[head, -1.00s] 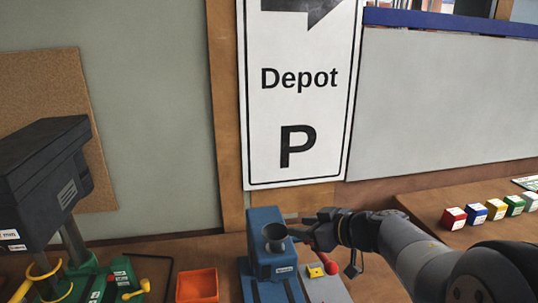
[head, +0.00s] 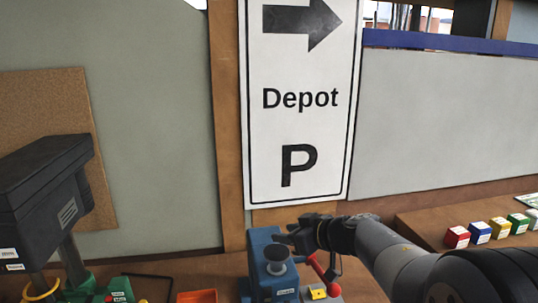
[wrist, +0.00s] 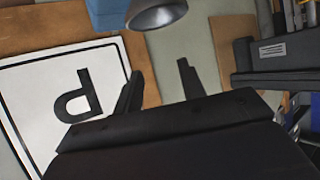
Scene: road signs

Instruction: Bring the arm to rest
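My gripper (head: 284,241) reaches in from the right in the head view, beside the top of a blue machine (head: 262,245) with a round grey cup (head: 276,256). In the wrist view my gripper (wrist: 160,82) shows two dark fingers standing apart with nothing between them. The grey cup (wrist: 156,12) is just past the fingertips there. The white sign (head: 300,120) reads "Depot" and "P" under a right-pointing arrow; part of it also shows upside down in the wrist view (wrist: 95,60).
A dark drill-press-like machine (head: 45,185) stands at the left. An orange tray (head: 197,296) lies on the bench. A red-knobbed lever (head: 333,275) is just below my arm. Several coloured blocks (head: 480,232) line the right shelf.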

